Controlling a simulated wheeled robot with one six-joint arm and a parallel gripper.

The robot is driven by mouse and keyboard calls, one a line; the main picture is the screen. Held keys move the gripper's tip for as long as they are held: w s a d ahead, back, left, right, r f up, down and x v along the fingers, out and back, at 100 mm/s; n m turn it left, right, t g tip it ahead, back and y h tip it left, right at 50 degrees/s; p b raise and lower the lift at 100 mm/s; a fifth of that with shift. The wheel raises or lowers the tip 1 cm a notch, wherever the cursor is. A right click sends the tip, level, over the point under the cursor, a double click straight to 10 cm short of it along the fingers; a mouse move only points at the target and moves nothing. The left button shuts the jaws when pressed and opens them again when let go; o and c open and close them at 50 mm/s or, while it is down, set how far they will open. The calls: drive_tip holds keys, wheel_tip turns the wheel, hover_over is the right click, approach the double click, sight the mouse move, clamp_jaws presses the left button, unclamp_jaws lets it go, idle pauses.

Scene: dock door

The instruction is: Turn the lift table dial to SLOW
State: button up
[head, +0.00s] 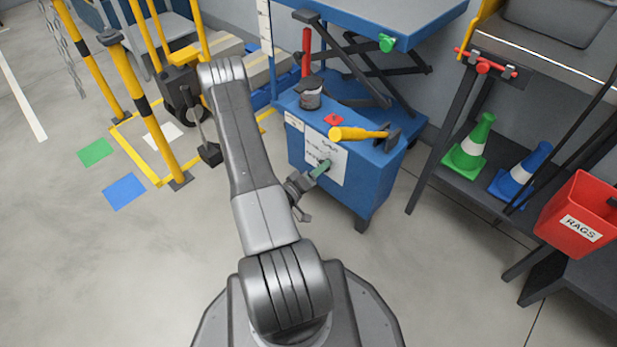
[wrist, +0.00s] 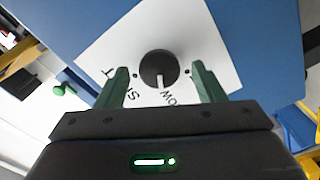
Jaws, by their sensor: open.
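The dial (wrist: 157,66) is a dark round knob with a white pointer mark, on a white label plate (wrist: 205,45) on the blue lift table. In the wrist view, the mark points toward the picture's bottom, between two partly hidden pieces of lettering. The setting it marks is hard to tell. My gripper (wrist: 162,82) is open, with one green finger to each side of the knob and gaps between. Whether the fingers reach around it in depth is unclear. In the head view, my gripper (head: 318,170) is at the plate (head: 338,165) and the knob cannot be made out.
A shelf with green (head: 470,148) and blue (head: 520,172) cones stands right, a yellow barrier (head: 150,125) left. Floor is clear at lower left.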

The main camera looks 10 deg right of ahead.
drive_tip(key=p+v, duration=0.3)
drive_tip(key=v, duration=1)
drive_tip(key=shift+s+a, duration=0.15)
drive_tip(key=shift+a, duration=0.05)
drive_tip(key=b+x, duration=0.3)
drive_tip(key=x, duration=1)
drive_tip(key=shift+w+d, duration=0.25)
drive_tip(key=shift+d, duration=0.05)
drive_tip(key=shift+a, duration=0.1)
